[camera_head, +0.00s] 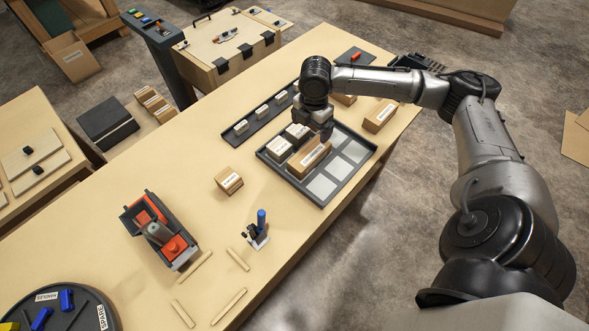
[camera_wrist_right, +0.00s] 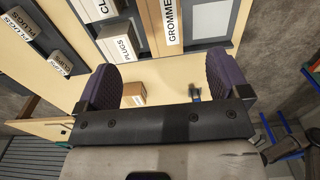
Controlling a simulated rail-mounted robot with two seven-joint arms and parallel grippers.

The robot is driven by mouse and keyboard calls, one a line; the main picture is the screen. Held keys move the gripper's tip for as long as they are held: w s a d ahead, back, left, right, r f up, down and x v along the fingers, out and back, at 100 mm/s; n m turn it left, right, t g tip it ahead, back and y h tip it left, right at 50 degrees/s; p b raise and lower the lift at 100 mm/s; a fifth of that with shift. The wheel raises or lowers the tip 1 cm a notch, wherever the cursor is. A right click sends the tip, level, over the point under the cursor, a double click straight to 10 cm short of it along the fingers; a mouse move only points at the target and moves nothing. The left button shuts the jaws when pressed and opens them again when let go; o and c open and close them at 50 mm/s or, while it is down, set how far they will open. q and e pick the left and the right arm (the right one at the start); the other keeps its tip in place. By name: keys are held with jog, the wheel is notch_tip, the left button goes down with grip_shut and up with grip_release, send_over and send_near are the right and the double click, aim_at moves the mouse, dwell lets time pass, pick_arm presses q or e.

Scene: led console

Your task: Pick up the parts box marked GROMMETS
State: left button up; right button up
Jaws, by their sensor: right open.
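The GROMMETS box, a long brown carton with a white label, shows at the top of the right wrist view (camera_wrist_right: 172,24), with its label cut off by the frame edge. It appears to be the long brown carton (camera_head: 307,160) in the dark tray (camera_head: 322,187) in the head view. My right gripper (camera_head: 325,132) is just over the tray, close to this box in the picture. In the right wrist view its two dark fingers (camera_wrist_right: 160,86) are wide apart with nothing between them. The box lies beyond the fingers. My left gripper is not in view.
Grey boxes (camera_head: 297,131) share the tray; one is labelled PLUGS (camera_wrist_right: 122,42). A dark rack (camera_head: 256,118) holds small labelled boxes. A small brown box (camera_head: 229,180), a red-and-black device (camera_head: 160,230) and a blue-topped tool (camera_head: 258,228) stand on the table.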

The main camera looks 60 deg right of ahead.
jog(key=b, duration=0.1)
send_over(310, 152)
notch_tip(310, 152, down, 7)
jog(key=shift+f, duration=0.1)
jog(key=shift+f+b, duration=0.4)
jog(key=shift+f, duration=0.6)
jog(key=shift+a+f+b, duration=0.15)
jog(key=shift+f+b, duration=0.3)
jog(key=shift+f, duration=1.8)
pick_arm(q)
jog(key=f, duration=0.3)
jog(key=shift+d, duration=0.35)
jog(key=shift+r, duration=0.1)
pick_arm(e)
jog(key=shift+c, duration=0.4)
jog(key=c, duration=0.9)
jog(key=shift+c, duration=0.4)
